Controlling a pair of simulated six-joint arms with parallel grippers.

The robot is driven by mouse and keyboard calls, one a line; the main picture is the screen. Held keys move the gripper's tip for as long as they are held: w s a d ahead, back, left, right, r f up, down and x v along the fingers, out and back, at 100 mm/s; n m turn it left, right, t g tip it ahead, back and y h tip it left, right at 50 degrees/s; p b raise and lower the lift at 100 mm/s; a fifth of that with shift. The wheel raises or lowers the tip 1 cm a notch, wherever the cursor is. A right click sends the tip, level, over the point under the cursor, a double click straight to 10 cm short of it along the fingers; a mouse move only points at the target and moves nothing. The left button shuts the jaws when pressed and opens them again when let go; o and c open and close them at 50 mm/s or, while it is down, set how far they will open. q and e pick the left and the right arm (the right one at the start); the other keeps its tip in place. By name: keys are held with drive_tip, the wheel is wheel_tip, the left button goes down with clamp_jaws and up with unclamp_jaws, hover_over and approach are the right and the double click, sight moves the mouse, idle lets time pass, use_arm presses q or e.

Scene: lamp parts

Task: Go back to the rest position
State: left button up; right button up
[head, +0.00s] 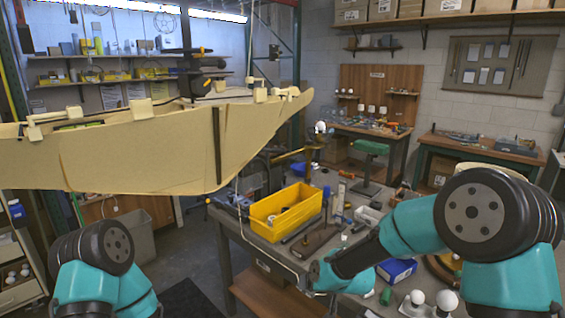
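My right arm comes in from the right and reaches left over the workbench. Its far end, with the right gripper (310,283), is low over the bench's front edge; the fingers are too small and covered to read. My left arm is folded at the lower left, and its gripper is out of view. Two white bulbs, a left one (418,297) and a right one (447,300), stand at the bottom right of the bench. A blue box (397,269) and a green piece (386,296) lie near them. Another white bulb-like ball (320,127) shows farther back, above the bench.
A yellow bin (262,222) with small parts stands on the cluttered workbench (257,250). A large cream boat-hull-like body (130,155) hangs across the upper left. A grey waste bin (130,237) stands on the floor. Floor between my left arm and the bench looks open.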

drive_tip(key=s+d+f+m+g, duration=0.1)
drive_tip(key=s+d+f, duration=0.2)
drive_tip(key=s+f, duration=0.15)
drive_tip(key=s+d+f+g+h, duration=0.1)
drive_tip(key=s+d+f, duration=0.15)
drive_tip(key=f, duration=0.35)
drive_tip(key=s+d+f+m+g, duration=0.1)
drive_tip(key=s+d+f, duration=0.1)
drive_tip(key=s+f, duration=0.3)
drive_tip(key=s+d+f+m+g, duration=0.1)
drive_tip(key=s+d+f, duration=0.1)
drive_tip(key=s+f, duration=0.3)
drive_tip(key=s+d+f+g, duration=0.2)
drive_tip(key=s+f, duration=0.3)
drive_tip(key=s, duration=0.4)
drive_tip(key=shift+s+d+m, duration=0.2)
drive_tip(key=shift+d+m, duration=0.2)
drive_tip(key=shift+d, duration=0.15)
